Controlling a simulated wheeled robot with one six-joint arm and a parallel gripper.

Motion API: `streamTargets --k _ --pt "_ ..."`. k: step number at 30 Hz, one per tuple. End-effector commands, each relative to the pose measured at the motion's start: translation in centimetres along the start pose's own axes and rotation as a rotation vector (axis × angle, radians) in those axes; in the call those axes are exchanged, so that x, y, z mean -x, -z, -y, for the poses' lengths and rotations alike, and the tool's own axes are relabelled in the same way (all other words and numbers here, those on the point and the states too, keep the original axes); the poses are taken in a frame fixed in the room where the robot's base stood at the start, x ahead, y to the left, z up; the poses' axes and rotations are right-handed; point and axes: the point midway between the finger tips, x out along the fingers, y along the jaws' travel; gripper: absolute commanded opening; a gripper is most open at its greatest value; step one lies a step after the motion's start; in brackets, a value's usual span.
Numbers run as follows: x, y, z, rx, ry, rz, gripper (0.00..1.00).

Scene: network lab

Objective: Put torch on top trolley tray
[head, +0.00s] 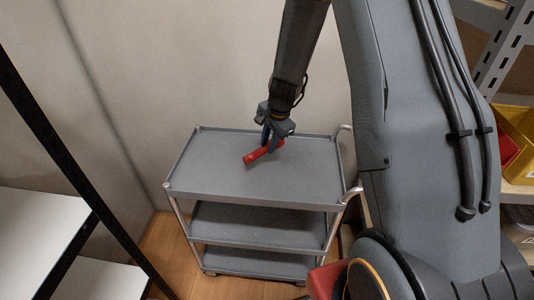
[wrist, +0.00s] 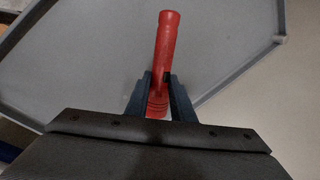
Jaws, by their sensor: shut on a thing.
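The torch (head: 257,156) is red and lies between the fingers of my gripper (head: 271,137), over the top trolley tray (head: 220,184). In the wrist view the torch (wrist: 165,50) points away from the gripper (wrist: 159,95), its near end between the two dark fingers. My gripper is shut on it. The grey top tray also fills most of the wrist view (wrist: 85,65). I cannot tell whether the torch touches the tray surface or is held just above it. The rest of the top tray is empty.
The trolley has two lower trays, a middle one (head: 258,222) and a bottom one (head: 255,262), both empty where visible. White shelves (head: 38,225) stand at left. A yellow bin (head: 518,130) sits on a rack at right. A wall is behind the trolley.

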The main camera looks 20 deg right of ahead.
Motion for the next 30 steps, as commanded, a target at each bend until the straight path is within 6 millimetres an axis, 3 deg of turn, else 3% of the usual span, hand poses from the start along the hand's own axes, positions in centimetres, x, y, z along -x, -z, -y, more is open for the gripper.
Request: streamTargets --k 10,24,25,28,30 --pt "-3.9 0.1 -1.1 0.0 0.0 0.0 0.0" --pt "-4.7 0.1 -1.2 0.002 0.001 -0.001 0.0" --pt "-4.7 0.1 -1.3 0.002 0.0 0.0 0.25" --pt "-4.6 0.1 -1.3 0.002 0.0 0.0 0.4" --pt "-4.6 0.1 -1.3 0.002 0.0 0.0 0.4"
